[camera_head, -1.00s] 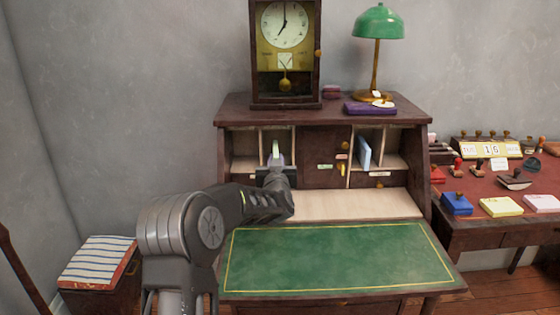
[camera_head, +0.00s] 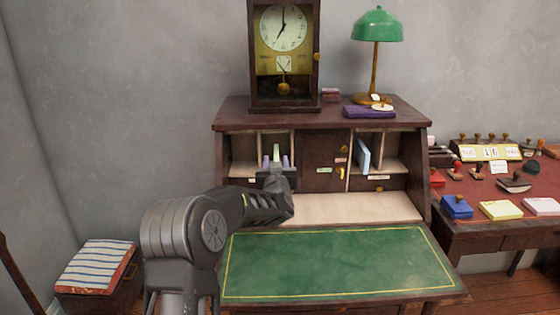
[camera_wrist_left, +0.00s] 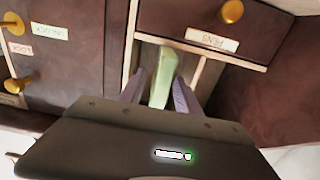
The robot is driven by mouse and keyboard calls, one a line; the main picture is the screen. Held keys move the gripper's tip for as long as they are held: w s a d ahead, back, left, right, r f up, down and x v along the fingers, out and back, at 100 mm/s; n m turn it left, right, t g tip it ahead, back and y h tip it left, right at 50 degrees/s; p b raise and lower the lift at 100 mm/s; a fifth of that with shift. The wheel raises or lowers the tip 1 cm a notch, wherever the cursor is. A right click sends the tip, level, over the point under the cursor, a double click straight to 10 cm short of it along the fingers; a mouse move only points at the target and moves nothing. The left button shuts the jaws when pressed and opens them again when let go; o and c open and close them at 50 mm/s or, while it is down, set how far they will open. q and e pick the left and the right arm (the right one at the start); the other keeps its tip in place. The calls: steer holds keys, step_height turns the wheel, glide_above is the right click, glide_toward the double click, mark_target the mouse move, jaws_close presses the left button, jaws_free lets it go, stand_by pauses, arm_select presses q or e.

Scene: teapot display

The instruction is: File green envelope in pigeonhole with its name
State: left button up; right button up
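The green envelope (camera_head: 276,153) stands on edge in a left pigeonhole of the desk's upper part. It also shows in the left wrist view (camera_wrist_left: 161,78). My left gripper (camera_head: 276,163) is at the mouth of that pigeonhole. Its two pale fingers are spread, one on each side of the envelope, with gaps between, so it is open. In the left wrist view the fingers (camera_wrist_left: 158,92) flank the envelope. The name label of this pigeonhole is hidden behind my gripper. My right gripper is not in view.
A blue envelope (camera_head: 363,156) leans in a right pigeonhole. A drawer labelled PENS (camera_wrist_left: 212,38) adjoins the green envelope's slot. The central door (camera_head: 323,150) has small knobs and tags. A clock (camera_head: 284,90) and green lamp (camera_head: 377,24) stand on top. The green writing surface (camera_head: 330,262) is clear.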

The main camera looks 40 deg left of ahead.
arm_select(q)
steer(key=v, duration=0.8)
steer(key=shift+r, duration=0.15)
stand_by(0.5)
